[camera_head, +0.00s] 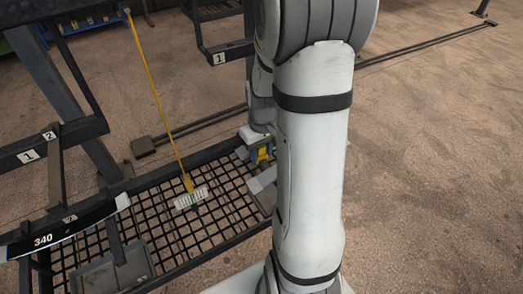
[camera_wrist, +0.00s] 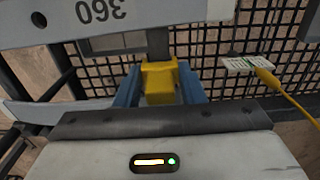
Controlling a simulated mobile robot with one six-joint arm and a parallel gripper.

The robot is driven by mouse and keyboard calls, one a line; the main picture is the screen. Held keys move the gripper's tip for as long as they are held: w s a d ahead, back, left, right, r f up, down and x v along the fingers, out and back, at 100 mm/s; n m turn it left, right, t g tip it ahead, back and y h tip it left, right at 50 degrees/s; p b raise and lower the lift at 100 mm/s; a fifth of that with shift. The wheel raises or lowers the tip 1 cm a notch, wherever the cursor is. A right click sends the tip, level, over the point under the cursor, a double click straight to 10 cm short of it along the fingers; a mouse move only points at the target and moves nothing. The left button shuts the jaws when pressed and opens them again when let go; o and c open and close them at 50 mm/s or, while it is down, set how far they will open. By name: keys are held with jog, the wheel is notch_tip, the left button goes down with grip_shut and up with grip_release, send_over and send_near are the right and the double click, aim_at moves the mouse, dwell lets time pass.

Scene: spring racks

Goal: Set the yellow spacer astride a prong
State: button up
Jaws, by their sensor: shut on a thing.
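The yellow spacer (camera_wrist: 159,82) sits between the two blue fingers of my gripper (camera_wrist: 160,95) in the wrist view, and the fingers are shut on it. In the head view the spacer (camera_head: 263,154) shows small beside my arm, partly hidden, above the far right end of the mesh rack. A dark upright prong (camera_wrist: 158,43) lines up with the spacer's far side in the wrist view and meets its upper edge in the picture. I cannot tell whether the spacer touches or straddles it.
A pale plate marked 360 (camera_wrist: 100,14) crosses close beyond the spacer. A yellow cord (camera_head: 156,88) hangs down to a white ribbed piece (camera_head: 191,198) over the black mesh (camera_head: 165,222). A plate marked 340 (camera_head: 68,228) and dark numbered bars (camera_head: 80,132) stand at left.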

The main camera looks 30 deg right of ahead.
jog(key=o, duration=0.9)
jog(key=shift+c, duration=0.2)
jog(key=shift+r+p, duration=0.45)
jog(key=shift+r, duration=0.05)
notch_tip(320, 180, up, 4)
jog(key=p, duration=0.3)
jog(key=shift+p, duration=0.3)
jog(key=s, duration=0.6)
jog(key=s+p, duration=0.1)
jog(key=s, duration=0.3)
jog(key=shift+d+r, duration=0.3)
jog(key=shift+r, duration=0.05)
jog(key=s+a+r+t+b, duration=0.1)
jog(key=s+a+r+t, duration=0.1)
jog(key=a+r, duration=1)
notch_tip(320, 180, up, 4)
jog(key=shift+s+a+f+m+t, duration=0.2)
jog(key=shift+s+a+m+t, duration=0.1)
jog(key=shift+t, duration=0.4)
